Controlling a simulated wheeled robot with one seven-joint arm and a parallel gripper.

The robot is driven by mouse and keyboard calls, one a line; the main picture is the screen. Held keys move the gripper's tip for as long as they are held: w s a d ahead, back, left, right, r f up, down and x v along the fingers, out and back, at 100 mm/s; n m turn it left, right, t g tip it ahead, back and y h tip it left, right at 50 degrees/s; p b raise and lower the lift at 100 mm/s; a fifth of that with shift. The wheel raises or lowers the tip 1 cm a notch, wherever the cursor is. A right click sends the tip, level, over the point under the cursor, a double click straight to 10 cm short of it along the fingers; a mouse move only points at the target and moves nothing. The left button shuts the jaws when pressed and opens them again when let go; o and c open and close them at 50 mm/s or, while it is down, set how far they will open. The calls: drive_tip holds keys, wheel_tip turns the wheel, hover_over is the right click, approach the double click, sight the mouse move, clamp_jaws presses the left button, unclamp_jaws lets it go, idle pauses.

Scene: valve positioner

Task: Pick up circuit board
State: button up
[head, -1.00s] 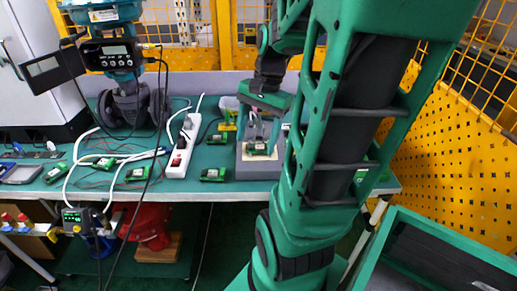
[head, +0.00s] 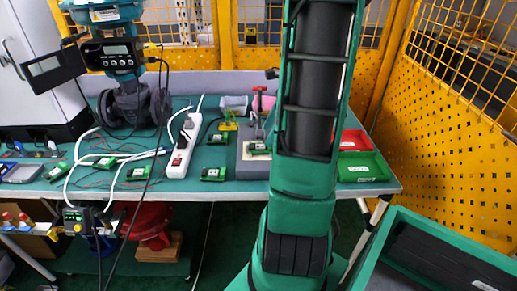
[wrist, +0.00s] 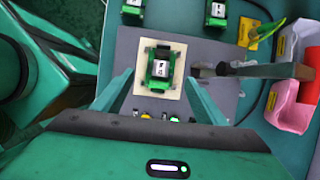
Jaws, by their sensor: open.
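A green circuit board (wrist: 161,66) with a white-labelled dark block lies on a beige pad (wrist: 172,104) on a grey fixture plate (wrist: 203,49). In the head view this board (head: 258,148) shows partly beside my arm. My gripper (wrist: 159,77) is open and empty, with its two fingers left and right of the board in the wrist view. I cannot tell its height above the board. In the head view my gripper is hidden behind my arm. Other green boards lie on the bench, two of them at the top of the wrist view (wrist: 132,10) (wrist: 216,15).
A clamp (wrist: 245,71) with a red handle reaches in from the right of the pad. A pink bin (wrist: 291,106) stands beyond it.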

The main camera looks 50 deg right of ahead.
sight(261, 146)
drive_tip(key=shift+x, duration=2.95)
drive_tip(key=shift+d, duration=0.1)
drive_tip(key=shift+c, duration=0.3)
drive_tip(key=c, duration=1.2)
drive_tip(key=shift+r, duration=0.1)
